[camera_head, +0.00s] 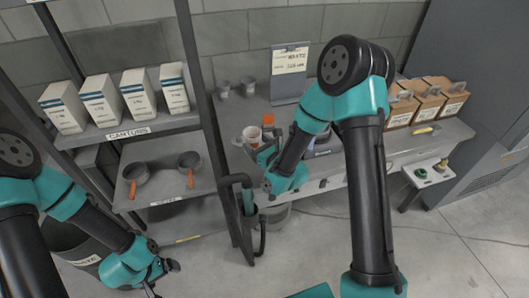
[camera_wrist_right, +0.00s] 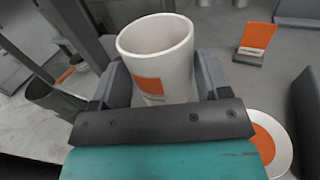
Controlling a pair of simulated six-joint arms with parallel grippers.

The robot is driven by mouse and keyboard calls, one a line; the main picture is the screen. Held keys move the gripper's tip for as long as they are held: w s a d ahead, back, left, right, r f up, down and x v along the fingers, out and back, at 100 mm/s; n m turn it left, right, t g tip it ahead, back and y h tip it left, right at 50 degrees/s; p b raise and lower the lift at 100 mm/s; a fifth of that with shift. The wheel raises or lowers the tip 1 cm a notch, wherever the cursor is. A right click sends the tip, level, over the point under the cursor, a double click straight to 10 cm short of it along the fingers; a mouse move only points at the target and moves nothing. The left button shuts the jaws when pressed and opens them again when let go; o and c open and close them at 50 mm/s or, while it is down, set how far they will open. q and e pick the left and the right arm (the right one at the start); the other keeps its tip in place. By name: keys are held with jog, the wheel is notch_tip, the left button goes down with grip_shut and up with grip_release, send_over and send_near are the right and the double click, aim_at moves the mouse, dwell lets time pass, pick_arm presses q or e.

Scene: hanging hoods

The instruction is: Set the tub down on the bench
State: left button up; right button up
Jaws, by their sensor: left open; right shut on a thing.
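The tub (camera_wrist_right: 156,62) is white with an orange label. In the right wrist view it stands nearly upright between the fingers of my right gripper (camera_wrist_right: 163,82), which is shut on it. In the head view the tub (camera_head: 252,134) appears small, over the front left part of the grey bench (camera_head: 240,108). My right gripper (camera_head: 259,149) is partly hidden there by its own wrist. I cannot tell whether the tub's base touches the bench. My left gripper (camera_head: 160,280) is open and empty, low at the lower left, away from the bench.
A white and orange round item (camera_wrist_right: 284,132) lies close right of my right gripper. A card stand (camera_wrist_right: 257,38) is beyond. Grey cups (camera_head: 224,89) and a sign board (camera_head: 289,75) stand at the back. Cardboard carriers (camera_head: 428,98) fill the right. A shelf rack (camera_head: 150,130) borders the left.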

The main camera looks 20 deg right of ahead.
jog(key=shift+f, duration=1.6)
jog(key=shift+f, duration=2.1)
jog(key=shift+f, duration=0.15)
jog(key=o, duration=0.8)
jog(key=shift+c, duration=0.2)
